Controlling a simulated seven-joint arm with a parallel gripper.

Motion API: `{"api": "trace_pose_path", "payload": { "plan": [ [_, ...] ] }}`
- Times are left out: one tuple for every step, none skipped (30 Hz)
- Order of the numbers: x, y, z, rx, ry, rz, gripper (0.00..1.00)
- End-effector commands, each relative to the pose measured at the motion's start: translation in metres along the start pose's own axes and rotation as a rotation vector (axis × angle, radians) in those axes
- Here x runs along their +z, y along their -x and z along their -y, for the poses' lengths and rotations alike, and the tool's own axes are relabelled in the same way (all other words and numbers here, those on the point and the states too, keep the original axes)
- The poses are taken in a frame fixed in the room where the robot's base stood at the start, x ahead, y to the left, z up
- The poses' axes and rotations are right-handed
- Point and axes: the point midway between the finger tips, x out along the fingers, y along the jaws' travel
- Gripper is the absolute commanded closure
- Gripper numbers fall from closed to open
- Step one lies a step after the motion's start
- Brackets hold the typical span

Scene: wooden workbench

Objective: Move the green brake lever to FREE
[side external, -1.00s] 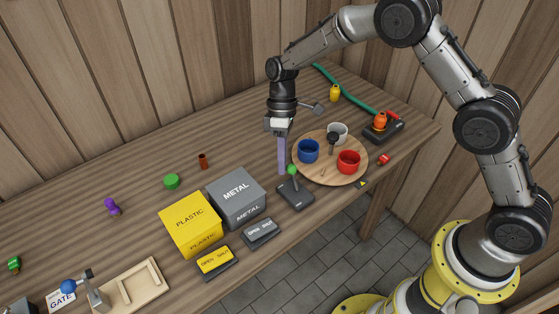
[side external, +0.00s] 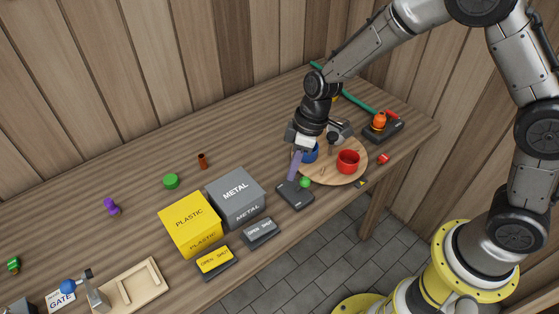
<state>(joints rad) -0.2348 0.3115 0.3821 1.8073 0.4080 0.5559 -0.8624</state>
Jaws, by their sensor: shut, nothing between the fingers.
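The green brake lever (side external: 305,182) has a green ball knob and stands on a dark base (side external: 295,196) near the front of the bench. Its knob leans to the right, low over the base's right side. Any lettering on the base is too small to read. My gripper (side external: 292,179) is shut and empty, its long pale purple fingers slanting down to the left. Their tips are just left of the green knob, over the back of the base. I cannot tell whether they touch the lever.
A round wooden tray (side external: 352,179) with a blue cup (side external: 311,154) and a red cup (side external: 348,161) is close on the right. A grey METAL box (side external: 235,190) and yellow PLASTIC box (side external: 190,220) stand left. An orange-knobbed device (side external: 379,121) is farther right.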

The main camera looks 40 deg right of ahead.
Motion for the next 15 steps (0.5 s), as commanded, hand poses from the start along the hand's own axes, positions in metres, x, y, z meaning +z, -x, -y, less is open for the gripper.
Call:
{"api": "trace_pose_path", "payload": {
  "plan": [
    [0.000,0.000,0.000,0.000,0.000,0.000,1.00],
    [0.000,0.001,0.000,0.000,0.000,0.000,1.00],
    [-0.001,0.002,0.000,0.000,0.000,-0.001,1.00],
    [-0.001,0.002,0.000,0.000,0.000,-0.001,1.00],
    [-0.001,0.003,0.000,0.000,0.000,-0.001,1.00],
    [-0.002,0.005,0.000,0.000,0.000,-0.002,1.00],
    [-0.002,0.006,0.000,0.000,-0.001,-0.002,1.00],
    [-0.002,0.007,0.001,0.000,-0.001,-0.002,1.00],
    [-0.003,0.009,0.001,0.000,-0.001,-0.002,1.00],
    [-0.003,0.011,0.001,0.000,-0.001,-0.002,1.00],
    [-0.003,0.012,0.001,0.000,-0.001,-0.002,1.00],
    [-0.004,0.013,0.001,0.000,-0.001,-0.002,1.00],
    [-0.004,0.014,0.001,0.000,0.000,-0.002,1.00],
    [-0.004,0.015,0.001,0.000,0.000,-0.001,1.00],
    [-0.004,0.016,0.002,0.000,0.000,-0.001,1.00]
  ]
}}
